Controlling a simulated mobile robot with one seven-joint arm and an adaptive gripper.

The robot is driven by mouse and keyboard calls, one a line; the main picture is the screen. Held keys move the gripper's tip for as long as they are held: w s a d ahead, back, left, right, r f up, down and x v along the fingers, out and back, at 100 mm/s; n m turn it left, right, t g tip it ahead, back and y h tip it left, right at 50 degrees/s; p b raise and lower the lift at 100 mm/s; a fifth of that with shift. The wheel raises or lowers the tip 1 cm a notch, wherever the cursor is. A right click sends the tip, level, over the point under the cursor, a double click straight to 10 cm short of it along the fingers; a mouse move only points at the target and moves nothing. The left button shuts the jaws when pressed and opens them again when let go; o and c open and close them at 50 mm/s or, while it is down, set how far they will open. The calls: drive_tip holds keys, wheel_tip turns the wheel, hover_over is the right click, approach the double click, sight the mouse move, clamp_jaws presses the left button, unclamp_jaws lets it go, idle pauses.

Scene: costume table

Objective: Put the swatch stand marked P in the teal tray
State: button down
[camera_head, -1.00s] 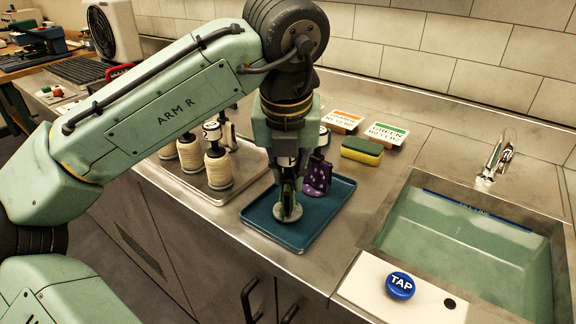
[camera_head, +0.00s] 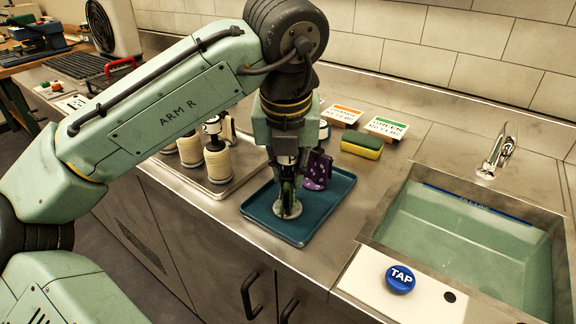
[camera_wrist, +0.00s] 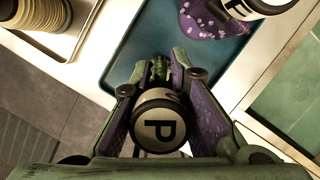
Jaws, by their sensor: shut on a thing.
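The swatch stand marked P (camera_wrist: 162,132) shows its round white label in the wrist view, with green material beyond it. My gripper (camera_wrist: 160,88) is shut on this stand. In the head view my gripper (camera_head: 287,188) points down over the teal tray (camera_head: 262,226). The round grey base of the held stand (camera_head: 290,210) is inside the tray's outline, near its front left; it looks upright and at the tray floor, but contact cannot be told for sure. A purple spotted swatch stand (camera_head: 317,172) stands in the tray behind it; its label is cut off in the wrist view.
A metal tray (camera_head: 212,188) with several cream spools or stands is to the left. A yellow and green sponge (camera_head: 361,147) and two cards lie behind the teal tray. A water-filled sink (camera_head: 480,250) and a blue TAP button (camera_head: 400,279) are to the right.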

drive_tip(key=c, duration=1.5)
unclamp_jaws()
drive_tip(key=shift+o, duration=0.5)
drive_tip(key=o, duration=0.3)
drive_tip(key=shift+o, duration=0.2)
drive_tip(key=shift+r, duration=0.15)
wheel_tip(320, 180, up, 7)
drive_tip(key=p, duration=0.7)
